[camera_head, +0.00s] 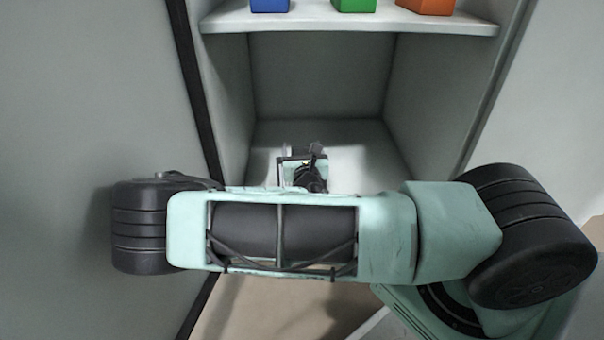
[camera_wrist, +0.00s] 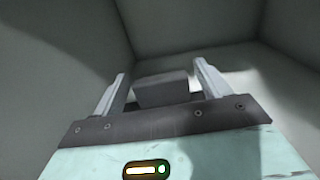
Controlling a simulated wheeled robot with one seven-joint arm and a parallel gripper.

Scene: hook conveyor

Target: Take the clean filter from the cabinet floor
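In the wrist view my gripper (camera_wrist: 160,69) has its two fingers spread apart, inside the cabinet. A plain grey block (camera_wrist: 164,90) shows between the fingers, with a narrow gap on its left side and a smaller one on its right. It may be the clean filter, but its shade is close to the walls and I cannot be sure. In the head view my gripper reaches into the lower cabinet bay, low over the cabinet floor (camera_head: 360,150). My arm hides the front of that floor, and no filter can be made out there.
A white shelf (camera_head: 330,22) crosses above the bay. It carries a blue bin (camera_head: 269,5), a green bin (camera_head: 354,5) and an orange bin (camera_head: 427,6). Cabinet side walls stand left and right of the gripper. The floor to its right looks clear.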

